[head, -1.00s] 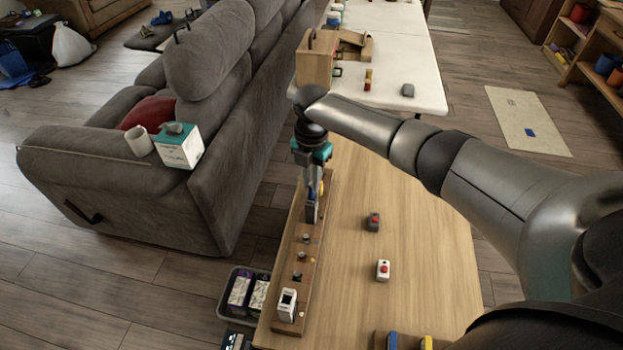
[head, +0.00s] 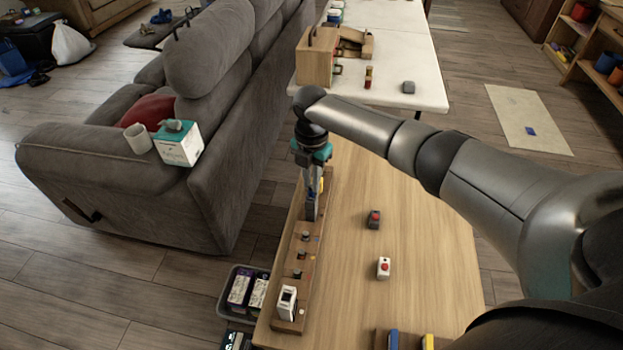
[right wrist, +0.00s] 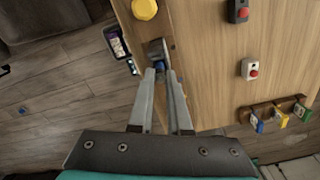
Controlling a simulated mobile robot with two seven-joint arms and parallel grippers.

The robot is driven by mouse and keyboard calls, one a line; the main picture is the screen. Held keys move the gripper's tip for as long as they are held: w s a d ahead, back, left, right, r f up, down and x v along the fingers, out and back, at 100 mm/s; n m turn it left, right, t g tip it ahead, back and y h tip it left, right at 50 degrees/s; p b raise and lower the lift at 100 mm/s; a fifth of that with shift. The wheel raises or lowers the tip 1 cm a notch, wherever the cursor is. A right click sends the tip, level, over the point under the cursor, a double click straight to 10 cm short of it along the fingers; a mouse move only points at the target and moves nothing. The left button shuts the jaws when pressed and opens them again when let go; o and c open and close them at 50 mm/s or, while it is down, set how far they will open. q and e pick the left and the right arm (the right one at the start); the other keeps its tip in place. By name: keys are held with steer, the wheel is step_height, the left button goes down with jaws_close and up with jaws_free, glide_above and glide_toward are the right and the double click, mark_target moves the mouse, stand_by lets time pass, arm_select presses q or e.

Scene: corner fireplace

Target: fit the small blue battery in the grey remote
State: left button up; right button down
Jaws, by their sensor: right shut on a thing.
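My right gripper (head: 312,192) points down over the far end of a long wooden rail on the table. Its fingers also show in the right wrist view (right wrist: 162,72), shut on the small blue battery (right wrist: 161,69). The battery is mostly hidden between the fingers. A grey block-like thing, seemingly the grey remote (right wrist: 156,48), is right at the fingertips; it also shows under the gripper in the head view (head: 310,211). The battery's end is at or against it; I cannot tell how deep it sits. My left gripper is not in view.
The wooden rail (head: 294,262) carries several small knobs and a white device (head: 287,302). A grey box with a red button (head: 374,219) and a white one (head: 383,267) stand to the right. A grey sofa (head: 215,130) is left.

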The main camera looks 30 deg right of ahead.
steer(key=shift+f+b, duration=0.8)
steer(key=shift+f, duration=0.45)
stand_by(0.3)
steer(key=c, duration=0.8)
jaws_free()
